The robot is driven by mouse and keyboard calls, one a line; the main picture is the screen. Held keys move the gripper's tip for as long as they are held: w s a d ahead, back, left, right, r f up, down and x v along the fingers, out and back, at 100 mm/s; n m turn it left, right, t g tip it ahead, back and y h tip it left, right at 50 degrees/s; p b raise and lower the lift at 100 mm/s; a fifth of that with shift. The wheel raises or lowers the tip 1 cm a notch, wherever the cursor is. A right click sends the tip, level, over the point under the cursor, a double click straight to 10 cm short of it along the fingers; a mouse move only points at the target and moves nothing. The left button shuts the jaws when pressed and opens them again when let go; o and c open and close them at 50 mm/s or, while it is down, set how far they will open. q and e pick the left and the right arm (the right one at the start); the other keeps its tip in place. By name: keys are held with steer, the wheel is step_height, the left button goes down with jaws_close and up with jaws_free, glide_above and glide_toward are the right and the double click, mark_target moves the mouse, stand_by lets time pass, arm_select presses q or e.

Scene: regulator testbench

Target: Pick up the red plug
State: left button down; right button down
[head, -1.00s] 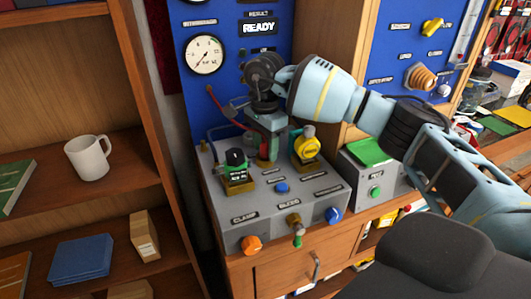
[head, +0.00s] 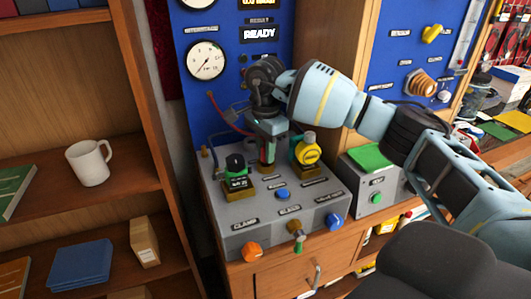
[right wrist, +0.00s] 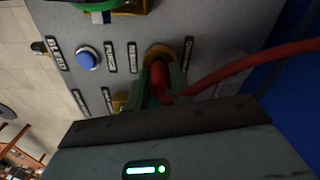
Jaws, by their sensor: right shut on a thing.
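The red plug (right wrist: 160,74) is between the fingers of my right gripper (right wrist: 163,84) in the right wrist view, with its red hose (right wrist: 235,72) running off to the right. Its far end is at a brass ring socket (right wrist: 160,52) on the grey bench; I cannot tell whether it is still seated. In the head view my right gripper (head: 267,148) points down over the bench (head: 270,212) and is shut on the plug, which is mostly hidden by the fingers. My left gripper is not in view.
A yellow-topped regulator (head: 306,150) stands close to the right of my gripper, and a green-and-black fitting (head: 236,172) to the left. A blue button (head: 282,194) lies in front. The blue gauge panel (head: 228,95) rises behind.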

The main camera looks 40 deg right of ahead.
steer(key=shift+r, duration=0.45)
step_height(320, 180, up, 2)
steer(key=shift+r, duration=0.1)
steer(key=s+a, duration=0.3)
steer(key=s, duration=0.4)
steer(key=s+a+r, duration=0.1)
steer(key=s+a, duration=0.2)
steer(key=s, duration=0.4)
steer(key=shift+s+r+b, duration=0.25)
steer(key=shift+s+b, duration=0.1)
steer(key=shift+b, duration=0.1)
steer(key=shift+a, duration=0.1)
